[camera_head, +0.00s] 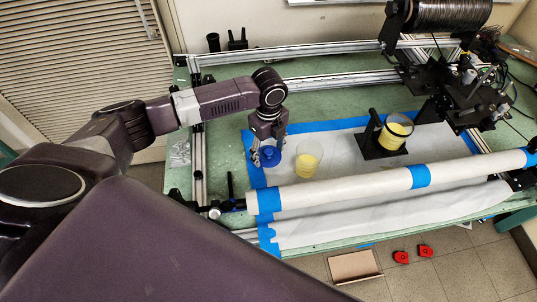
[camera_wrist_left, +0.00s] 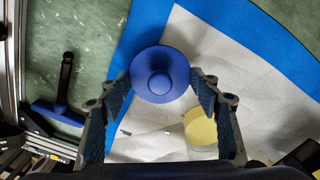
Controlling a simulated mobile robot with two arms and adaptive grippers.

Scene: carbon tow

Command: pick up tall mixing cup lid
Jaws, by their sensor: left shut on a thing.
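The blue round lid with a central knob (camera_head: 269,156) is at my left gripper (camera_head: 268,148) in the head view. In the left wrist view the lid (camera_wrist_left: 160,74) sits between the fingertips of my left gripper (camera_wrist_left: 160,95), which is shut on it. A clear cup with yellow contents (camera_head: 307,160) stands just right of the gripper; its yellow part also shows in the left wrist view (camera_wrist_left: 200,128). Whether the lid touches the surface below is unclear. My right gripper is not in view.
A long white roller with blue tape (camera_head: 350,188) runs across the front. A blue-and-black tool (camera_wrist_left: 61,100) lies on the green table. A machine with a dark spool (camera_head: 445,14) stands at the back right.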

